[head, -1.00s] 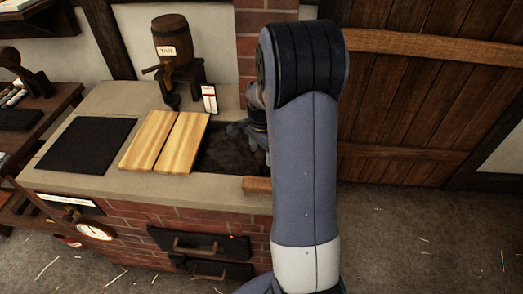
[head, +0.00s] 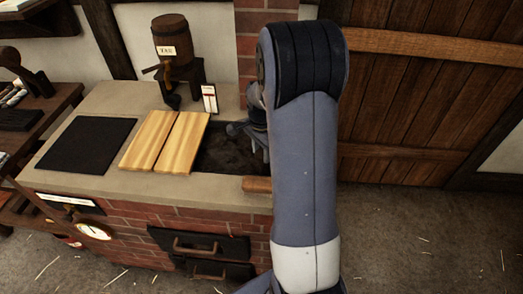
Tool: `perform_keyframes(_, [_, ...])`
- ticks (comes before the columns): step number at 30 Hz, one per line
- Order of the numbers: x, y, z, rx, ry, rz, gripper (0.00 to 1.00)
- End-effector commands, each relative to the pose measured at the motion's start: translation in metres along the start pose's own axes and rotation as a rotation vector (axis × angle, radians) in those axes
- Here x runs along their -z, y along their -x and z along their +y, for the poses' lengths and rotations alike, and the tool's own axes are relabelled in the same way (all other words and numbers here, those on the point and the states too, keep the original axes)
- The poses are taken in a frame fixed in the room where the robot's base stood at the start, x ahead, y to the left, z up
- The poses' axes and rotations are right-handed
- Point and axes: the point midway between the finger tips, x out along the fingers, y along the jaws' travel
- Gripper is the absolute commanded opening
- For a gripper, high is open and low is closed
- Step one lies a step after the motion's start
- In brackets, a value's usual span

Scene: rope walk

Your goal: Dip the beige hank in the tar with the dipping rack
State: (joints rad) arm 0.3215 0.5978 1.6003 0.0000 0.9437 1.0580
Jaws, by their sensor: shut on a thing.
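The tar vat (head: 222,160) is a dark, rough-looking basin set in the stone top of a brick hearth. My gripper (head: 254,134) is over the right part of the vat, mostly hidden behind my own arm. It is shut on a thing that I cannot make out. A short wooden handle or block (head: 257,185) sticks out at the vat's front edge; its right end is behind my arm. I cannot make out the beige hank or the dipping rack.
Two pale wooden boards (head: 165,142) lie left of the vat, beside a black mat (head: 85,145). A barrel labelled TAR (head: 170,38) on a stand and a small white card (head: 209,98) stand behind. A plank door (head: 430,90) is at right.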

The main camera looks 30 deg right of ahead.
Motion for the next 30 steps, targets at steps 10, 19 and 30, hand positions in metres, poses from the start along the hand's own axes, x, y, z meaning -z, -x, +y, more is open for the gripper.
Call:
perform_keyframes(10, [0.0,0.048,-0.001,0.003,0.0,0.001,0.0])
perform_keyframes(19, [0.0,0.091,-0.001,0.003,0.0,0.001,0.0])
perform_keyframes(30, [0.001,0.092,-0.002,0.006,0.0,0.003,0.43])
